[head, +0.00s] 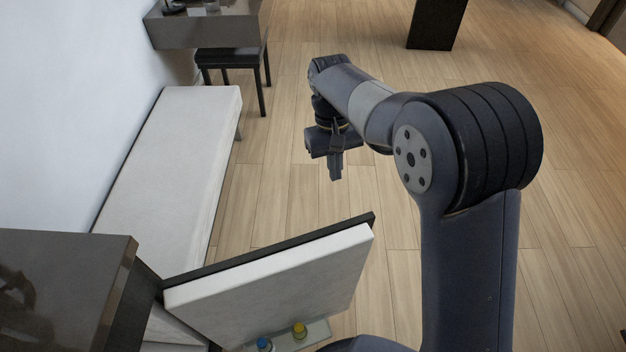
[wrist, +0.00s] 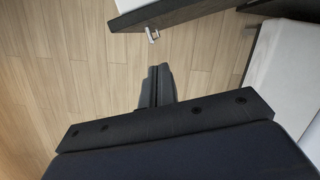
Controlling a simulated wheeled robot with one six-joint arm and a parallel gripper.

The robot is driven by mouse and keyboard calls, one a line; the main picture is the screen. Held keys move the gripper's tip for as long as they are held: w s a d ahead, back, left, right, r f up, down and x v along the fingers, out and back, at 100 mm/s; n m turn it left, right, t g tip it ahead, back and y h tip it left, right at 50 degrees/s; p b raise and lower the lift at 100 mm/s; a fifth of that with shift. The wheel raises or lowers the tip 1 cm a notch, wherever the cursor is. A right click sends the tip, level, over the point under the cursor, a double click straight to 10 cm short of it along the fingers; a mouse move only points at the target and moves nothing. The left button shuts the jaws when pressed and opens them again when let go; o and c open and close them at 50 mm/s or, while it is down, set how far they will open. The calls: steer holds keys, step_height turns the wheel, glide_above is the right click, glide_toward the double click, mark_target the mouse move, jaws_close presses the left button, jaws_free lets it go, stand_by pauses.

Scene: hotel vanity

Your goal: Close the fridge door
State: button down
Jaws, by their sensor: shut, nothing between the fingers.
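The fridge door (head: 275,273) stands open in the head view, swung out from the dark cabinet (head: 60,290) at the lower left. Its inner side is white and its outer face is dark. A door shelf holds bottles with a yellow cap (head: 299,330) and a blue cap (head: 264,344). In the wrist view part of the door (wrist: 180,12) shows at the top, with a small metal handle (wrist: 152,34). My gripper (head: 336,176) is shut and empty, apart from the door, on its dark outer side. Its closed fingers also show in the wrist view (wrist: 158,70). The fridge interior is mostly hidden.
A long pale bench (head: 175,150) runs along the left wall, behind the door; it also shows in the wrist view (wrist: 285,65). A dark stool (head: 232,60) and desk (head: 205,28) stand farther back. Wooden floor (head: 275,190) is clear around my gripper.

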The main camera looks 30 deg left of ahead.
steer(key=s+d+f+b, duration=0.1)
steer(key=s+d+f, duration=0.2)
steer(key=f, duration=0.6)
steer(key=shift+s, duration=0.6)
steer(key=shift+d, duration=0.15)
